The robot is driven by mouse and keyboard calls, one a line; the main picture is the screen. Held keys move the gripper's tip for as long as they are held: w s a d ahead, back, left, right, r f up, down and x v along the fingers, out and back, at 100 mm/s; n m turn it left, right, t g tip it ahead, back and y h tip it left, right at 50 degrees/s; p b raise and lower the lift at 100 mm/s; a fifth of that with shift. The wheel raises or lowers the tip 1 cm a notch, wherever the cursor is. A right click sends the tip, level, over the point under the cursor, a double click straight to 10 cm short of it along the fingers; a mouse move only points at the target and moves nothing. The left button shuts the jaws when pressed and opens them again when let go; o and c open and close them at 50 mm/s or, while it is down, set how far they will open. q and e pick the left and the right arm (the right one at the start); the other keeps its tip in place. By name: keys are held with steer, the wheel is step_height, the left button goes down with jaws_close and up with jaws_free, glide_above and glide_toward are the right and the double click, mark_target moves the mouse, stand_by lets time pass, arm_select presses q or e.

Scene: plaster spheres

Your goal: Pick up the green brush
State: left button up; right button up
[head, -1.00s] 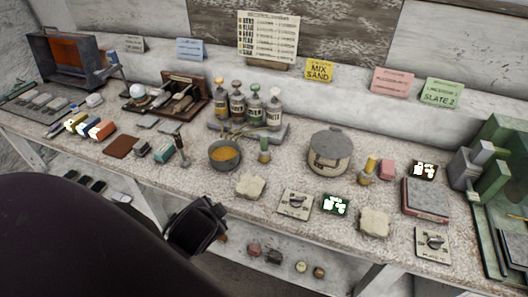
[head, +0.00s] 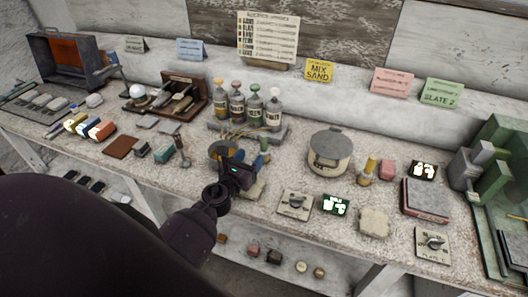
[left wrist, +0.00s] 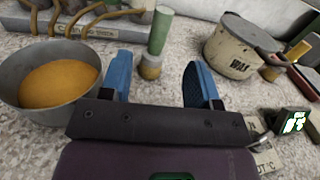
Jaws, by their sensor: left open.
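The green brush (head: 264,145) stands upright on the bench, green handle up and tan bristle end down, just right of a grey bowl of orange powder (head: 222,150). In the left wrist view the green brush (left wrist: 157,40) stands beyond the fingers, between their lines and nearer the left one. My left gripper (head: 241,170) is open and empty in front of the brush, apart from it, and hides part of the bowl. In the left wrist view its two blue fingers (left wrist: 160,88) are spread. My right gripper is not in view.
Several bottles (head: 255,108) stand in a rack behind the brush. A lidded round pot (head: 330,153) and a yellow-handled brush (head: 369,170) are to the right. A dial plate (head: 295,204) lies near the front edge. Bare bench lies between brush and pot.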

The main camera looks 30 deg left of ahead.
mark_target(263, 144)
arm_select(q)
steer(key=shift+w+d+f+m, duration=0.1)
steer(key=shift+w+f+m, duration=0.05)
steer(key=shift+w+m, duration=0.25)
steer(key=shift+h, duration=0.4)
steer(key=w, duration=0.4)
steer(key=shift+w+a, duration=0.15)
steer(key=shift+w, duration=0.35)
steer(key=shift+w+a, duration=0.15)
steer(key=shift+w, duration=0.35)
steer(key=shift+w+a+b, duration=0.15)
steer(key=shift+w+a, duration=0.05)
steer(key=shift+w, duration=0.9)
steer(key=shift+w+a+b, duration=0.15)
steer(key=shift+w, duration=0.9)
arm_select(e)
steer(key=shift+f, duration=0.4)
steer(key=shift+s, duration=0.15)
arm_select(q)
steer(key=c, duration=1)
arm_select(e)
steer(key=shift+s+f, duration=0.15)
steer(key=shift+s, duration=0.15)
